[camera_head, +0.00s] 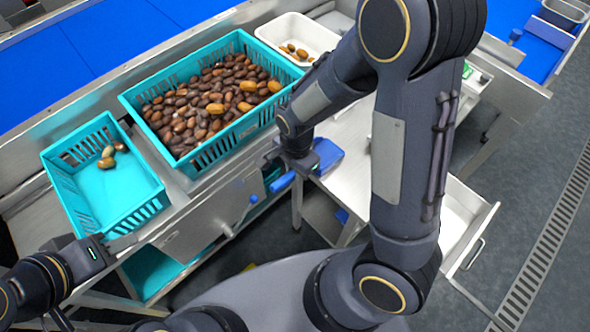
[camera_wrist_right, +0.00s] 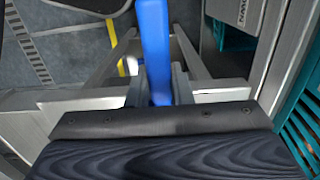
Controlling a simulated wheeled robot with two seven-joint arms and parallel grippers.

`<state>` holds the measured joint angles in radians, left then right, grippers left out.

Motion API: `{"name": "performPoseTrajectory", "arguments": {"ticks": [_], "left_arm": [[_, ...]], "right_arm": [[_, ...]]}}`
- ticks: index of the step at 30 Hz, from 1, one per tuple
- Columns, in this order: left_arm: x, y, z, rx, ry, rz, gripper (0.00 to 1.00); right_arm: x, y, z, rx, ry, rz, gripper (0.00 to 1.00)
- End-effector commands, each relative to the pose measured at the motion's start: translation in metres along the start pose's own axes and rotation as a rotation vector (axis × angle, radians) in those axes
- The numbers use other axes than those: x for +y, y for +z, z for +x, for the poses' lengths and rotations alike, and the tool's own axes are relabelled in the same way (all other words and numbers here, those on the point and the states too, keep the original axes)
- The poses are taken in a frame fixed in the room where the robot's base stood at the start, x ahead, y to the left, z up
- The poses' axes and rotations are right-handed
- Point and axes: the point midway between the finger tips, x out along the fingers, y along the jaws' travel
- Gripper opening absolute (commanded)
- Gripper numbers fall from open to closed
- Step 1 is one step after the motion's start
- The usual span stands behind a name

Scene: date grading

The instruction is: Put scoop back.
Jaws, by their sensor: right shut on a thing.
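The blue scoop (camera_head: 327,156) is in my right gripper (camera_head: 298,168), above the gap in front of the large teal crate and beside the steel table. Its handle (camera_head: 282,183) sticks out to the lower left of the gripper. In the right wrist view a blue part of the scoop (camera_wrist_right: 155,50) runs up from between the fingers (camera_wrist_right: 160,95). My left gripper (camera_head: 100,250) is at the lower left, near the front edge of the small teal crate; its fingers are too unclear to read.
The large teal crate (camera_head: 205,157) holds many brown dates; the small teal crate (camera_head: 150,208) holds a few. A white tray (camera_head: 268,32) with several dates stands behind. The steel table (camera_head: 350,165) has bare surface, partly hidden by my right arm. An open drawer (camera_head: 468,215) is right.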

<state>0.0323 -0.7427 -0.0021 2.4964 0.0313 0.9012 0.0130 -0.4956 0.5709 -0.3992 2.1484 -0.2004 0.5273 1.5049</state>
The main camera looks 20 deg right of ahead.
Motion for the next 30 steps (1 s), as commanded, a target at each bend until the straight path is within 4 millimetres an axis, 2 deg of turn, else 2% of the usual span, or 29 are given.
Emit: {"name": "performPoseTrajectory", "arguments": {"ticks": [5,6,11,19,23,30], "left_arm": [[-0.001,0.001,0.003,0.000,0.000,0.000,0.36],[-0.001,0.002,0.003,0.000,0.000,0.000,0.36],[-0.001,0.001,0.002,0.000,0.000,0.000,0.36],[-0.001,0.001,0.001,0.000,0.000,0.000,0.36],[0.001,-0.001,-0.001,0.000,0.000,0.000,0.36],[0.003,-0.004,-0.007,0.000,0.000,0.000,0.36]], "right_arm": [[0.000,0.000,0.004,0.000,0.000,-0.001,0.00],[0.000,0.000,0.004,0.000,0.000,-0.001,0.21],[0.000,0.000,0.003,0.000,0.000,0.000,0.41],[0.000,0.000,0.002,0.000,0.000,0.000,0.41],[-0.001,0.000,-0.007,0.000,-0.002,0.000,0.41],[-0.001,0.001,-0.056,-0.001,-0.007,-0.001,0.41]]}}
